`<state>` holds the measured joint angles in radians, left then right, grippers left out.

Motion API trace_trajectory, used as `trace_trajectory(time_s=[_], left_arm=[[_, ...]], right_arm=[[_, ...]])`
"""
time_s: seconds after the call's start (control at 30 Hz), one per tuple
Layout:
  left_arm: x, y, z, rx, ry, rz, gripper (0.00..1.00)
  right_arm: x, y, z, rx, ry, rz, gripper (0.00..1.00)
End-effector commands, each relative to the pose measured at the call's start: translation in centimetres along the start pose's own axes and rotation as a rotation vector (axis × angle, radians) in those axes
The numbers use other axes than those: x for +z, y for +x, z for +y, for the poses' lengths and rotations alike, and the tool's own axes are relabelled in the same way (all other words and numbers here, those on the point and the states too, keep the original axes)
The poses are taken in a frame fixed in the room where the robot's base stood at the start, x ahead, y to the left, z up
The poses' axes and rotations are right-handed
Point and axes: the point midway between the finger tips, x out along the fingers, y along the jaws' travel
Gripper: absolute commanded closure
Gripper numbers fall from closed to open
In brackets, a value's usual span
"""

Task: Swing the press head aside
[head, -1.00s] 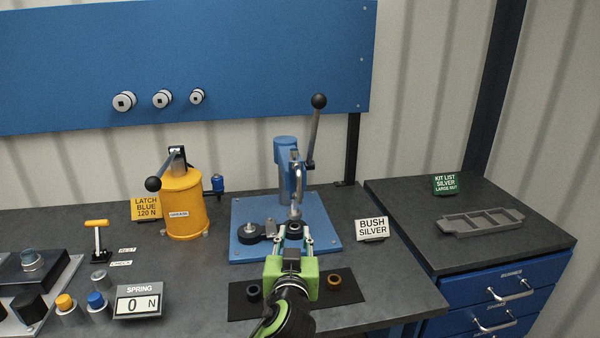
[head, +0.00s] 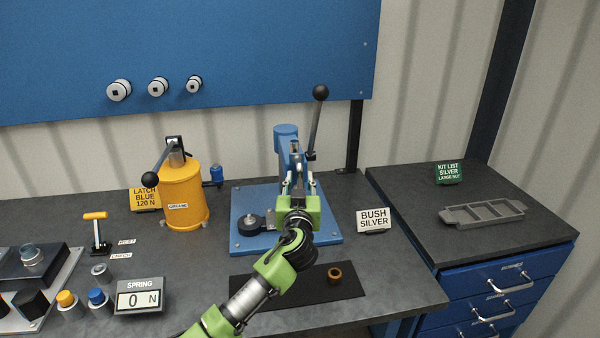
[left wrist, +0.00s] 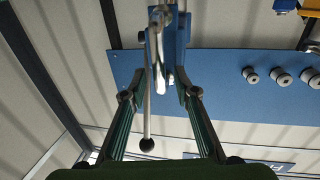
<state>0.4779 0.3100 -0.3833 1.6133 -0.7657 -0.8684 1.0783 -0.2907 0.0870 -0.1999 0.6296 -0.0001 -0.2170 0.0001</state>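The blue press (head: 286,133) stands on its blue base plate (head: 243,198) at the middle of the bench. Its lever (head: 315,122) with a black knob rises to the right. My left gripper (head: 299,184) is at the front of the press head, its two fingers spread to either side. In the left wrist view the silver handle (left wrist: 159,62) of the press head lies between the open fingers of my left gripper (left wrist: 160,80), with gaps visible beside it. The gripper hides the lower press head. My right gripper is not in view.
A yellow grease pot (head: 184,199) stands left of the press. A BUSH SILVER sign (head: 373,220) stands close on the right. A black mat (head: 352,287) with a bronze ring (head: 335,274) lies in front, partly under my arm. A grey tray (head: 459,217) lies on the right cabinet.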

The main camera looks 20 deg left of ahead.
Motion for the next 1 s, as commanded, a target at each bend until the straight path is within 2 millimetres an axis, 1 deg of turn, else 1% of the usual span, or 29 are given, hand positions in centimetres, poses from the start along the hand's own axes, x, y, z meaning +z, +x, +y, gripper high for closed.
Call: trace_trajectory(time_s=[0.07,0.2,0.43,0.57,0.67,0.7,0.87,1.0], left_arm=[[-0.1,0.9,0.1,0.000,0.003,0.000,0.72],[-0.1,1.9,0.1,0.001,0.002,0.001,0.72],[0.1,2.2,0.0,0.001,0.001,0.000,0.72],[0.1,2.2,0.0,0.001,0.001,0.000,0.72],[0.1,2.2,0.0,0.001,0.001,0.000,0.95],[0.1,2.2,0.0,0.001,0.001,0.000,1.00],[0.1,2.2,0.1,0.001,0.001,0.000,1.00],[0.2,2.3,0.5,0.002,-0.001,0.000,1.00]], right_arm=[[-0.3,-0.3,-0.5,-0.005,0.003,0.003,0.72],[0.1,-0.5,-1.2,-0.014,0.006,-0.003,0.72],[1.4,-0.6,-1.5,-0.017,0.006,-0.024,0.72],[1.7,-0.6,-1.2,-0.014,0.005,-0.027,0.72],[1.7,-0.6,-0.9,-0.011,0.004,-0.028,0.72],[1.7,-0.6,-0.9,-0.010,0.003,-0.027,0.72],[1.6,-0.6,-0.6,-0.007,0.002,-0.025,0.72],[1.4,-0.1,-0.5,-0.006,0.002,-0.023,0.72]])
